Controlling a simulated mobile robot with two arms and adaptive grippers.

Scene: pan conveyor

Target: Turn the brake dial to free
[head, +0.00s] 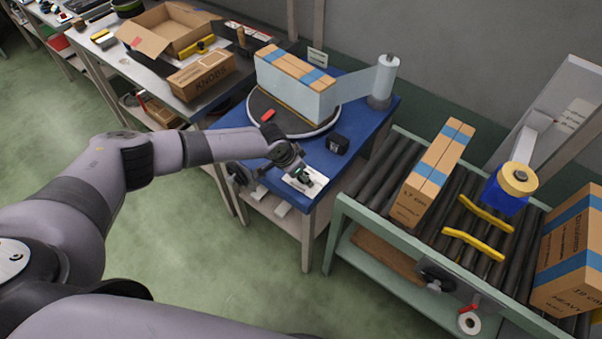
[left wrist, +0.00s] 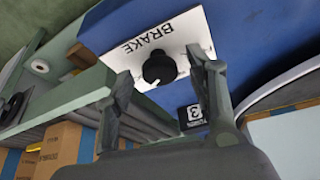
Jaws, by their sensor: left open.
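The brake dial (left wrist: 159,68) is a round black knob on a white plate (left wrist: 187,27) lettered BRAKE. A small pale mark shows at the knob's lower edge in the left wrist view; I cannot read a setting by it. In the head view the white plate (head: 291,183) lies at the front corner of the blue table, and the arm partly hides it. My left gripper (head: 304,178) is just over the plate. In the left wrist view its two fingers (left wrist: 161,68) are spread, one to each side of the knob, with gaps visible. My right gripper is out of view.
A turntable (head: 322,129) with wrapped boxes (head: 290,88) stands behind the plate. A small black block (head: 337,145) sits to the right on the blue table (head: 368,104). A roller conveyor (head: 372,188) with cartons stands farther right. Open floor lies at left.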

